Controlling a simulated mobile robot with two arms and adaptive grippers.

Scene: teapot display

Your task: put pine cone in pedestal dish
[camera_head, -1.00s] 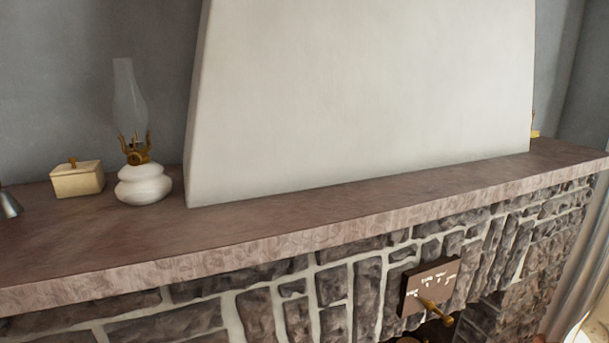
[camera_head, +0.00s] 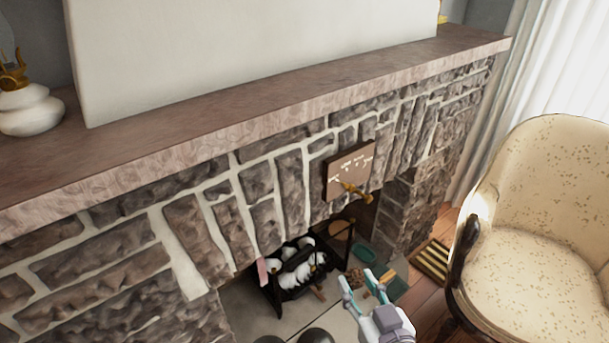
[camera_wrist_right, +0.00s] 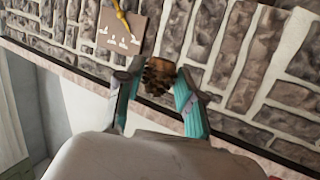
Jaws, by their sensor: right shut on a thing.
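My right gripper (camera_head: 362,282) shows low in the head view, in front of the fireplace opening, with its teal fingertips pointing away. It is shut on the brown pine cone (camera_head: 355,275). The right wrist view shows the pine cone (camera_wrist_right: 158,76) between the two fingertips (camera_wrist_right: 159,70), clear of the stone wall behind it. I cannot make out a pedestal dish in either view. My left gripper is out of view.
A grate with white logs (camera_head: 298,268) stands in the hearth. A cream armchair (camera_head: 550,200) is at right.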

